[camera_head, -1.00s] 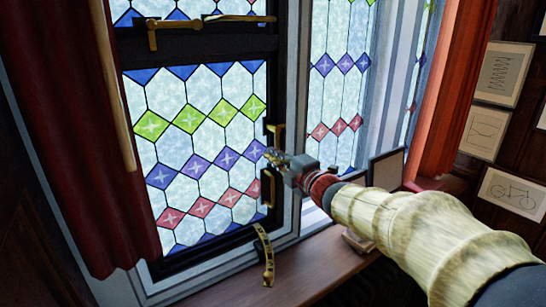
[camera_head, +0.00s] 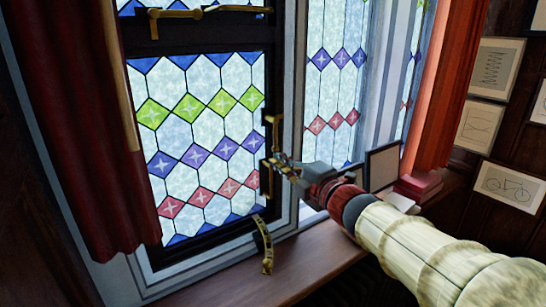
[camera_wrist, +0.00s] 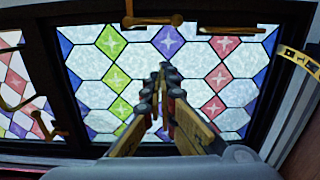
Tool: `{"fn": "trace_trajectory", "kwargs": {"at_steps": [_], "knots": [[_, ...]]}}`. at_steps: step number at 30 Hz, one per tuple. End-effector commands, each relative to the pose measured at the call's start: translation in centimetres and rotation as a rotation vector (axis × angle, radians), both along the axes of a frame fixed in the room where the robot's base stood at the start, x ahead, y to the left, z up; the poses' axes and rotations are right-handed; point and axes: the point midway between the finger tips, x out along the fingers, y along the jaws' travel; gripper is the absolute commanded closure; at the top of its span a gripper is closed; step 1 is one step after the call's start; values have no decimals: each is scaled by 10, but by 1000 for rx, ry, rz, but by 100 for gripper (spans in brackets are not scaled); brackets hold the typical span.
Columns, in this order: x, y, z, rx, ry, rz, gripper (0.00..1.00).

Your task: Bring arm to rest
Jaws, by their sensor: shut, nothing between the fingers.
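My gripper (camera_head: 280,160) is at the end of my arm, in front of the right frame edge of the stained-glass window (camera_head: 195,150). In the wrist view my gripper (camera_wrist: 164,72) has its fingertips together with nothing between them, pointing at the glass. A brass window handle (camera_head: 275,132) is on the frame just above the fingertips. A brass part (camera_head: 265,180) is just below them. In the head view I cannot tell whether the fingertips touch the frame.
A curved brass stay (camera_head: 264,246) hangs over the wooden sill (camera_head: 290,262). A dark red curtain (camera_head: 85,130) hangs at left. A picture frame (camera_head: 382,167) and red books (camera_head: 418,186) stand right of my gripper. Framed drawings (camera_head: 508,187) hang on the right wall.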

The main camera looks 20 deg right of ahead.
Motion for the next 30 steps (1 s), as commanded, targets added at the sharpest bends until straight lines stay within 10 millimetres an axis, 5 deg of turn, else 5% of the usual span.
{"fn": "trace_trajectory", "kwargs": {"at_steps": [8, 14, 18, 21, 26, 30], "knots": [[-2, -10, -8, 46, 41, -36, 100], [-7, -81, -66, 305, 246, -339, 100], [-47, -123, -122, 561, 398, -610, 100], [-89, -131, -168, 746, 503, -782, 100], [-169, -110, -244, 1020, 685, -1018, 100], [-234, -69, -298, 1199, 844, -1153, 100]]}}
